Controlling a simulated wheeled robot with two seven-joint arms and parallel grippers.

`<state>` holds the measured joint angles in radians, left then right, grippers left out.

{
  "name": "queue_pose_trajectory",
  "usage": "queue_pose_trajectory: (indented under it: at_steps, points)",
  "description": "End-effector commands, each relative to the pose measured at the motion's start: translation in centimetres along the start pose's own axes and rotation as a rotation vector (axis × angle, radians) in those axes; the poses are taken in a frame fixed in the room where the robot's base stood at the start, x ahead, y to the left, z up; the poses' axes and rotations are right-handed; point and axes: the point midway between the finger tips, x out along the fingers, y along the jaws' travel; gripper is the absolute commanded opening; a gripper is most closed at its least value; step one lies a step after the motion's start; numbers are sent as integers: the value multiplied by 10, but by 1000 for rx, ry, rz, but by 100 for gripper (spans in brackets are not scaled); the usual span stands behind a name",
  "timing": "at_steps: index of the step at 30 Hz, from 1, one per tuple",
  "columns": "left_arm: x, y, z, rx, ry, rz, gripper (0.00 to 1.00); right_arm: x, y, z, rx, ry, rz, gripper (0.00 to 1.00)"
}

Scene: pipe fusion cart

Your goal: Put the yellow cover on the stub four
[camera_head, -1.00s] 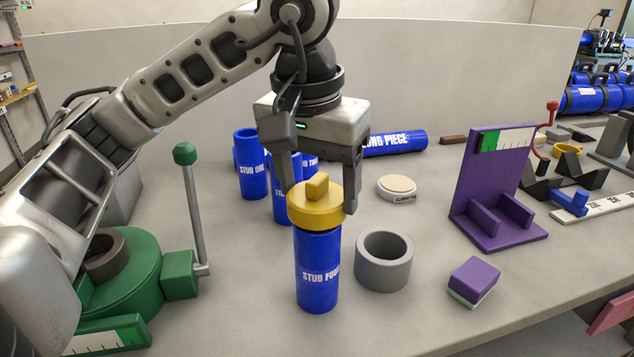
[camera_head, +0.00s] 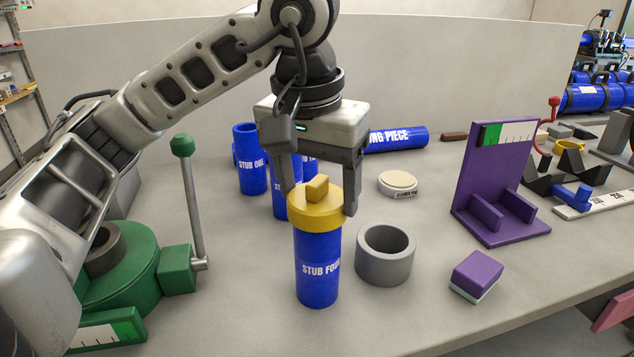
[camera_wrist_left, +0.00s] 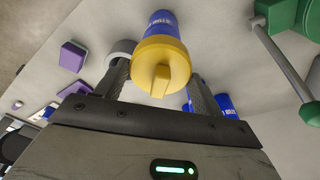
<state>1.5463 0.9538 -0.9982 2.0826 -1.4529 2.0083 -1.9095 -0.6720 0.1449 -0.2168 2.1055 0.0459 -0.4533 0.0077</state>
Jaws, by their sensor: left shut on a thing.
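The yellow cover (camera_head: 315,210), a round cap with a block-shaped handle, sits over the top of stub four (camera_head: 317,270), an upright blue cylinder on the table. No gap shows between cover and stub; how far down the cover sits is hidden. My left gripper (camera_head: 320,200) points down from above and is shut on the cover, one finger on each side. In the left wrist view, the cover (camera_wrist_left: 161,66) is between the fingers, with the blue stub (camera_wrist_left: 162,22) behind it. My right gripper is not in view.
A grey ring (camera_head: 385,257) stands close right of stub four. Stub one (camera_head: 252,165) and other blue stubs stand behind. A green fixture with an upright lever (camera_head: 193,200) is at left. A purple stand (camera_head: 500,185) and purple block (camera_head: 477,272) are at right. The front table is clear.

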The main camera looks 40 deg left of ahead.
Motion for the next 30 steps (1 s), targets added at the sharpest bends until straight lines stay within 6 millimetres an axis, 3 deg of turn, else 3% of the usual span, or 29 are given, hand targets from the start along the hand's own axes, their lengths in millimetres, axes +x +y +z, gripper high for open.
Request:
queue_pose_trajectory:
  at_steps: [19,20,22,30]
  points:
    - [18,0,3,0,0,0,46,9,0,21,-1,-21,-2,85]
    - [17,0,3,0,0,0,71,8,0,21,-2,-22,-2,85]
    - [16,0,2,0,0,0,90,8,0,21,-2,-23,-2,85]
    - [16,0,2,0,0,0,93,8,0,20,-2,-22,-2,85]
